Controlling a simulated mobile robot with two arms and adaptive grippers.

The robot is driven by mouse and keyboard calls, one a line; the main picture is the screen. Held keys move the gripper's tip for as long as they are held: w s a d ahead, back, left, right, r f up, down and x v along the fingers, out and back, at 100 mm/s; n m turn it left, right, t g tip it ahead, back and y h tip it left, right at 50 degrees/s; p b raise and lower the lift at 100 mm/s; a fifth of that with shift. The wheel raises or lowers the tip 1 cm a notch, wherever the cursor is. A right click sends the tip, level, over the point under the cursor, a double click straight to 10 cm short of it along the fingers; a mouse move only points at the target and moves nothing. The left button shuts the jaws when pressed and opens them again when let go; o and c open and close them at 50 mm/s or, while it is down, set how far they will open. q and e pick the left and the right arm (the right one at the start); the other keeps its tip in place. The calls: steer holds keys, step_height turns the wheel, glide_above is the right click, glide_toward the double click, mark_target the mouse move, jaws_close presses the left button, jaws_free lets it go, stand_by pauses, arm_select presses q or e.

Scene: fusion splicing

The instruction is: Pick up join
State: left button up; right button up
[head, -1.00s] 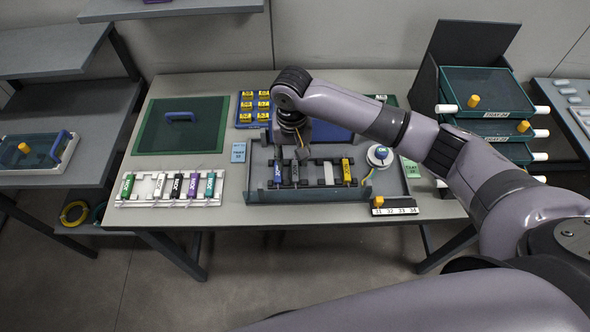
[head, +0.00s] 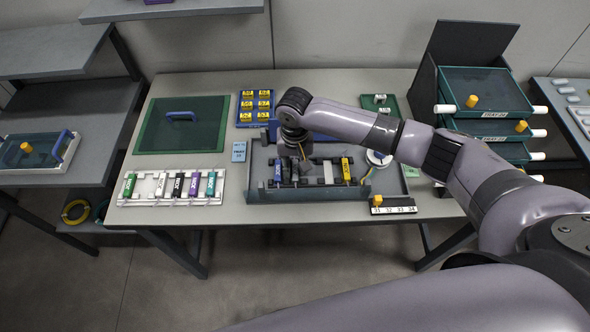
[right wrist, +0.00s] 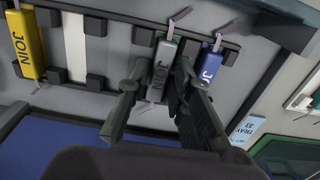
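In the head view a tray (head: 384,182) on the table holds a blue JOIN piece (head: 278,174) at left and a yellow JOIN piece (head: 346,168) at right. The right wrist view shows the blue piece (right wrist: 211,64), the yellow piece (right wrist: 27,45) and a grey JOIN piece (right wrist: 163,66) between them, seated in black holders. My right gripper (right wrist: 160,72) has one finger on each side of the grey piece, and looks open around it; contact is unclear. In the head view my right gripper (head: 300,158) partly covers that area. My left gripper is not in view.
A white rack (head: 145,188) with several coloured pieces stands at left. Behind it lies a green lidded panel (head: 160,133). A blue holder with yellow blocks (head: 246,105) is at the back. A numbered strip (head: 397,211) is at front right, with stacked trays (head: 486,88) beyond.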

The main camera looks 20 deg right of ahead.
jaws_close()
steer(key=shift+r, duration=0.1)
step_height(320, 180, up, 19)
steer(key=b, duration=0.2)
steer(key=p, duration=0.7)
glide_above(295, 169)
steer(key=d, duration=0.1)
step_height(295, 169, down, 5)
steer(key=d+f+p, duration=0.1)
steer(key=f, duration=0.1)
steer(key=s+d+f+p, duration=0.1)
steer(key=f, duration=0.2)
steer(key=d+f+p, duration=0.1)
steer(key=f+p, duration=0.1)
steer(key=shift+s+d+f, duration=0.1)
steer(key=shift+s+f, duration=0.05)
steer(key=shift+f, duration=0.1)
steer(key=shift+s+d+f, duration=0.1)
steer(key=shift+f, duration=0.45)
step_height(295, 169, down, 4)
steer(key=b, duration=0.6)
steer(key=shift+f, duration=0.15)
